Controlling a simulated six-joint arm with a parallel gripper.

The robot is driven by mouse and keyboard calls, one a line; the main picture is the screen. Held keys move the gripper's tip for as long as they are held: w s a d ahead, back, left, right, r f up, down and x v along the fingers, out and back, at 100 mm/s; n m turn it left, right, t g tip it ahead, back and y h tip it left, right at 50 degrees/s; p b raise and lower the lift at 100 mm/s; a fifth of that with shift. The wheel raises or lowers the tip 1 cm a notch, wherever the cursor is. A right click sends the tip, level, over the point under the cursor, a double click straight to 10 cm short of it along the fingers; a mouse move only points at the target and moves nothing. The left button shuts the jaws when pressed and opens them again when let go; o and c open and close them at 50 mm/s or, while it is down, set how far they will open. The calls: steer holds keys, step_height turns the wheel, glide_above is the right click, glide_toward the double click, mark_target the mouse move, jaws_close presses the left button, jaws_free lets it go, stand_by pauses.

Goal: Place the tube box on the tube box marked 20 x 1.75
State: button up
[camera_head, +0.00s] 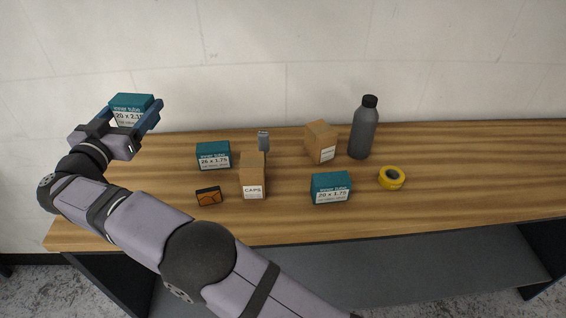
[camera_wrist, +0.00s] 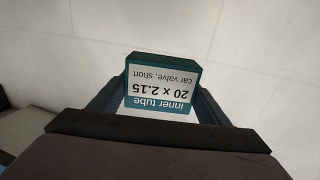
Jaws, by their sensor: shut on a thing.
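My gripper (camera_head: 134,116) is shut on a teal and white tube box (camera_head: 132,100), raised above the left end of the bench. In the wrist view the held tube box (camera_wrist: 161,84) sits between the fingers, its label reading 20 x 2.15, upside down in that picture. The tube box marked 20 x 1.75 (camera_head: 331,188) stands on the bench near the front, right of the middle, with nothing on top of it. Another tube box, marked 26 x 1.75 (camera_head: 213,155), stands further left and back. My gripper is well to the left of both and higher.
A cardboard box labelled CAPS (camera_head: 253,178), a small orange and black box (camera_head: 208,197), another cardboard box (camera_head: 321,142), a grey bottle (camera_head: 363,130), yellow tape (camera_head: 392,178) and a small grey item (camera_head: 263,139) stand on the wooden bench (camera_head: 460,190). Its right end is clear.

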steer(key=w+d+r+m+g+h+p, duration=0.1)
steer(key=w+d+r+h+p, duration=0.2)
steer(key=d, duration=0.4)
steer(key=w+d+r+m+h+p, duration=0.1)
steer(key=w+d+r+m+p, duration=0.2)
steer(key=d+r, duration=0.35)
steer(key=w+d+g+h+p, duration=0.15)
steer(key=d+p, duration=0.25)
steer(key=d, duration=0.8)
steer(key=m+g+h+p, duration=0.2)
steer(key=m+h+p, duration=0.1)
steer(key=h, duration=0.1)
glide_above(332, 178)
step_height(332, 178, down, 12)
steer(key=shift+y, duration=0.25)
steer(key=shift+f+p, duration=0.4)
steer(key=shift+f, duration=2.6)
steer(key=shift+f+p, duration=0.4)
steer(key=shift+f, duration=1.45)
steer(key=shift+f, duration=0.1)
